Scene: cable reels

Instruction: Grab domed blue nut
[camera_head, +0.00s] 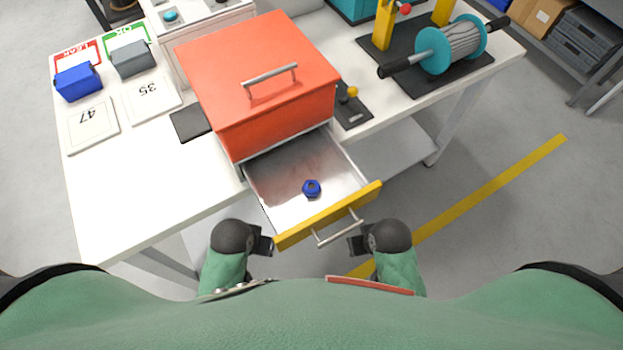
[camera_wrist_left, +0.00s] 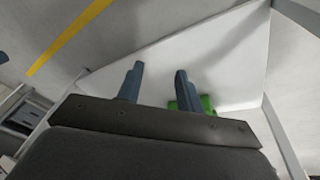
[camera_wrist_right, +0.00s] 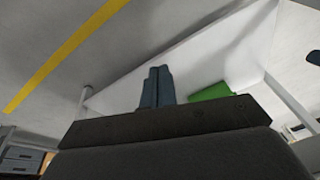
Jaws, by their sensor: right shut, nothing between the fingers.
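The domed blue nut (camera_head: 311,189) lies alone on the floor of the open drawer (camera_head: 278,180) in the head view. The drawer has a yellow front (camera_head: 330,216) with a metal bar handle (camera_head: 339,231) and sticks out of the orange-red cabinet (camera_head: 258,85). My left gripper (camera_head: 268,246) is left of the drawer front, outside it. Its fingers stand apart and empty in the left wrist view (camera_wrist_left: 158,88). My right gripper (camera_head: 352,246) is close to the right end of the handle. Its fingers are together in the right wrist view (camera_wrist_right: 157,88). Neither wrist view shows the nut.
A blue bin (camera_head: 78,82) and a grey bin (camera_head: 131,58) stand at the table's left, near number cards. A cable reel (camera_head: 450,45) on a stand is at the right. A yellow floor line (camera_head: 490,190) runs right of the table. The table's front left is clear.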

